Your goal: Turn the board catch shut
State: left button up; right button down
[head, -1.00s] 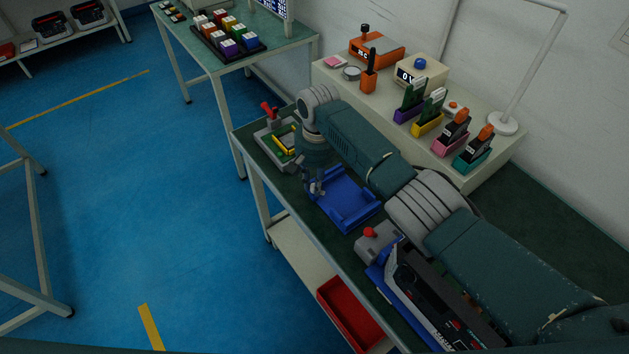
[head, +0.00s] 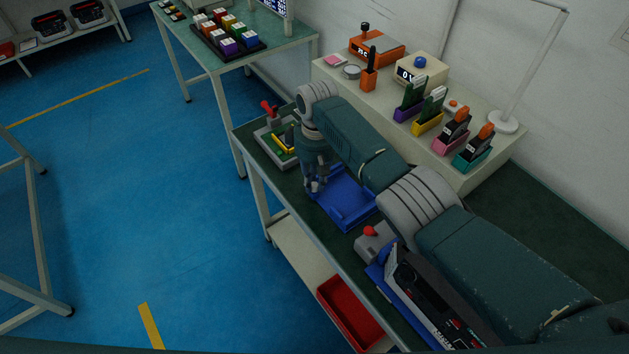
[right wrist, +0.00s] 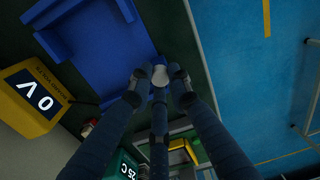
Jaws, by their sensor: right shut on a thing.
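A blue cradle (head: 345,199) sits on the dark green bench and shows no board in its visible part. It also shows in the right wrist view (right wrist: 95,50). My right gripper (head: 314,187) reaches down at the cradle's left edge. In the right wrist view my right gripper (right wrist: 158,78) is shut on a small pale grey knob (right wrist: 160,74), which I take for the board catch. The knob is beside the blue cradle, and the fingertips cover its sides. How far the catch is turned cannot be told. My left gripper is not in view.
A grey fixture with a yellow part (head: 283,139) and a red handle (head: 268,107) stands behind the gripper. A grey box with a red knob (head: 370,232) stands in front of the cradle. Boards in coloured holders (head: 427,122) line the cream side table.

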aim_at(314, 183)
jog(key=shift+w+a+r+n, duration=0.1)
jog(key=shift+w+r+n, duration=0.15)
jog(key=shift+n, duration=0.35)
jog(key=c, duration=1.7)
grip_release()
jog(key=shift+o, duration=0.4)
jog(key=shift+s+f, duration=0.1)
notch_tip(314, 183, up, 12)
jog(key=shift+f, duration=0.1)
